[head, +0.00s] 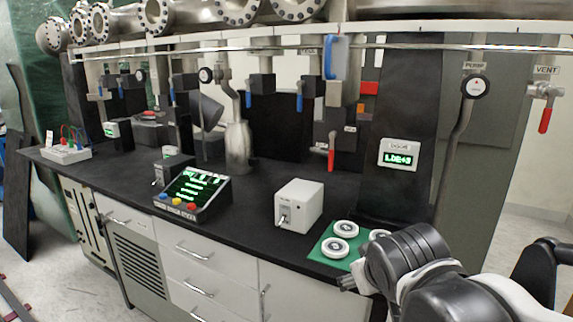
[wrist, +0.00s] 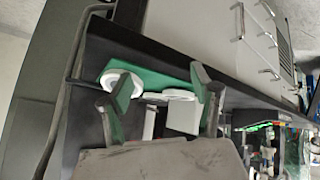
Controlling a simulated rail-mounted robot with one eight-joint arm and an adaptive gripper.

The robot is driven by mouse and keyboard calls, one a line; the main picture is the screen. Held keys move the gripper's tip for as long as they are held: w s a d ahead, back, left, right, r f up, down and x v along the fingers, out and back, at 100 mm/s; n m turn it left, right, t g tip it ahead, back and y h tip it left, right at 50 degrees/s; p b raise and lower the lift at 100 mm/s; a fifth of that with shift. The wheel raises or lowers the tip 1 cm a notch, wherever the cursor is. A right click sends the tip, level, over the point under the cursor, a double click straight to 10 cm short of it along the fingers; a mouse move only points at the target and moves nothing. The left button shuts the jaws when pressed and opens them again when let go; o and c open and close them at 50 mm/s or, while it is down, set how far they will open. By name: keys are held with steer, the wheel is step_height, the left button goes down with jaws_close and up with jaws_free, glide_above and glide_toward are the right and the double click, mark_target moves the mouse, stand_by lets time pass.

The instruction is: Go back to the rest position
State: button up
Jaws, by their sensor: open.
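My gripper (wrist: 155,85) is open in the wrist view, with its two dark fingers spread wide and nothing held between them. In the head view my dark grey arm comes in from the lower right, and my gripper (head: 350,283) points at the front edge of the bench, low beside the green mat. The green mat (head: 322,250) lies on the black bench top (head: 255,185) with white ring-shaped discs (head: 345,228) on it; my arm partly hides one. The mat also shows in the wrist view (wrist: 170,77), beyond the fingers.
A white box with a switch (head: 300,203) stands left of the mat. A control panel with green displays (head: 193,190) is farther left. Pipes, valves and a red-handled vent valve (head: 545,115) hang above. White drawers (head: 195,265) front the bench. Open floor (head: 50,270) shows at left.

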steer(key=s+d+f+m+b, duration=0.1)
steer(key=s+d+f, duration=0.1)
steer(key=s, duration=0.1)
steer(key=s+d+f+m+g, duration=0.1)
steer(key=s, duration=0.3)
steer(key=s+d+f+m+b, duration=0.1)
steer(key=s+d+f, duration=0.1)
steer(key=s, duration=0.2)
steer(key=shift+s+d+f+m+b, duration=0.15)
steer(key=shift+d+f+m+b, duration=0.15)
steer(key=shift+c, duration=1.3)
step_height(320, 180, up, 16)
steer(key=p, duration=1.6)
steer(key=shift+a+r, duration=0.15)
steer(key=shift+r, duration=0.1)
